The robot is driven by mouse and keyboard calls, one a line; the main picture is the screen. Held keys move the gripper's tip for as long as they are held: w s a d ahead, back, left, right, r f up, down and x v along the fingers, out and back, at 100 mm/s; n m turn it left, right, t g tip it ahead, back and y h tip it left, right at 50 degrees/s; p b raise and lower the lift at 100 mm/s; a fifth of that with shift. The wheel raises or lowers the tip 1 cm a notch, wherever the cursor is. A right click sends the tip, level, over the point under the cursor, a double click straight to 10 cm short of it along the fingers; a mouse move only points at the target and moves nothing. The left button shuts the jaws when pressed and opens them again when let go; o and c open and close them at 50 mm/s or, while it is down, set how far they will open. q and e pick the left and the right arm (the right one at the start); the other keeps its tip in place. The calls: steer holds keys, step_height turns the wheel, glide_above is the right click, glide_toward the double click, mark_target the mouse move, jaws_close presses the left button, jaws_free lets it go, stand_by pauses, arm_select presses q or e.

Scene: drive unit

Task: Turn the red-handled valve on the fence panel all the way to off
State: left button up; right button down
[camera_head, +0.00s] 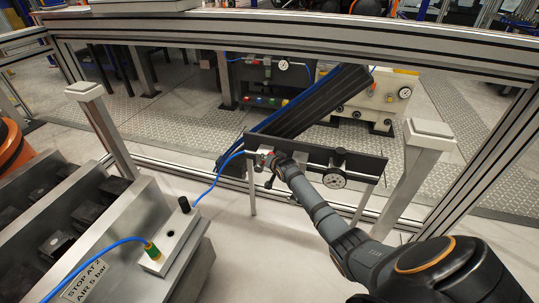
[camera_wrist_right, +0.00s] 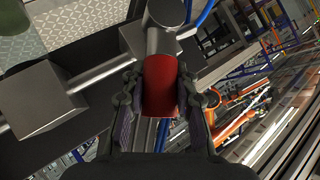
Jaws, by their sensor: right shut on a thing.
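The dark fence panel (camera_head: 315,152) stands on thin legs in the middle of the head view. The valve is at its left end, mostly covered there by my right gripper (camera_head: 272,160). In the right wrist view the red handle (camera_wrist_right: 160,80) lies between the two dark fingers, which are shut on its sides. The handle joins a silver valve body (camera_wrist_right: 163,40) with a blue hose at its upper right. A silver block (camera_wrist_right: 40,98) sits on a pipe to the left. The handle's turn angle is hard to tell in the head view. My left gripper is not in view.
A round gauge (camera_head: 334,179) hangs from the panel right of the valve. A blue hose (camera_head: 213,182) runs from the panel to the left. A grey machine block with a sign (camera_head: 87,281) fills the lower left. Fence posts (camera_head: 408,178) stand on either side.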

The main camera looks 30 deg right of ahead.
steer(key=shift+w+a+r+n+g+h+p, duration=0.4)
steer(key=shift+g+p, duration=0.3)
steer(key=shift+p, duration=0.4)
steer(key=shift+w+a+f+n+g+h, duration=0.1)
steer(key=shift+w+a+n+g+h, duration=0.25)
steer(key=shift+g, duration=0.25)
steer(key=shift+w+g, duration=0.1)
steer(key=shift+g, duration=0.2)
steer(key=shift+w+a+n+g+h+b, duration=0.25)
steer(key=shift+n+g+h+b, duration=0.1)
steer(key=shift+n+b, duration=0.15)
steer(key=shift+w+a+g+h+b, duration=0.2)
steer(key=shift+g+h+b, duration=0.1)
steer(key=shift+b, duration=0.15)
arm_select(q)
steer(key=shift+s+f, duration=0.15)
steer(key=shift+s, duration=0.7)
arm_select(e)
steer(key=shift+n, duration=0.25)
